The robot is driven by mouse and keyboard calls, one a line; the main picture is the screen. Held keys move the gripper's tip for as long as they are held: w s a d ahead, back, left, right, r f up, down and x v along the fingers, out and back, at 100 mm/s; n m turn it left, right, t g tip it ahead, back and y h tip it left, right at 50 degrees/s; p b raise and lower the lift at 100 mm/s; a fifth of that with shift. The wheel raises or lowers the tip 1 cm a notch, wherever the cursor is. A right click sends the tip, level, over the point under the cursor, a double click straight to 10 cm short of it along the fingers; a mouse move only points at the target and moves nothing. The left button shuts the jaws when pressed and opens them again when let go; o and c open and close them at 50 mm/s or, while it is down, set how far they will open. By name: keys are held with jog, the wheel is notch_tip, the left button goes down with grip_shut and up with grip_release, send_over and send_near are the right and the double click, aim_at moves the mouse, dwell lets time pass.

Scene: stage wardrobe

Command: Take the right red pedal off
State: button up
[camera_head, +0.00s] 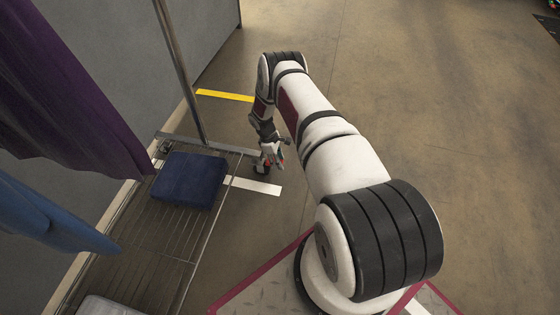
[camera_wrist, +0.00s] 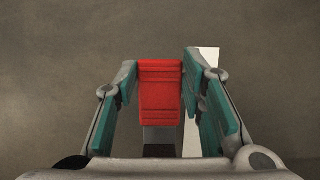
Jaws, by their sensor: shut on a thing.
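The red pedal (camera_wrist: 160,92) is a ribbed block in the middle of the wrist view. My gripper (camera_wrist: 159,66) has a teal-padded finger on either side of it and is shut on it. Below the pedal in that view a grey and dark part shows, mostly hidden by my gripper's body. In the head view my gripper (camera_head: 272,155) is low, at the right end of the rack's bottom frame, beside a small dark wheel (camera_head: 262,169). The pedal is too small there to tell whether it is still attached.
A wheeled clothes rack (camera_head: 196,238) with a wire shelf stands at left. A folded blue cloth (camera_head: 188,180) lies on it, and purple (camera_head: 70,95) and blue (camera_head: 50,222) garments hang above. White (camera_head: 254,186) and yellow (camera_head: 225,95) strips mark the floor. Open floor lies right.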

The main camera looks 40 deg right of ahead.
jog(key=shift+w+a+r+g+h, duration=0.1)
jog(key=shift+w+a+g+h, duration=0.1)
jog(key=shift+g+h, duration=0.25)
jog(key=shift+w+a+r+g+h, duration=0.15)
jog(key=shift+g+h, duration=0.2)
jog(key=shift+g, duration=0.2)
jog(key=o, duration=1.1)
jog(key=shift+o, duration=0.2)
jog(key=v, duration=1.2)
jog(key=shift+w+f, duration=0.15)
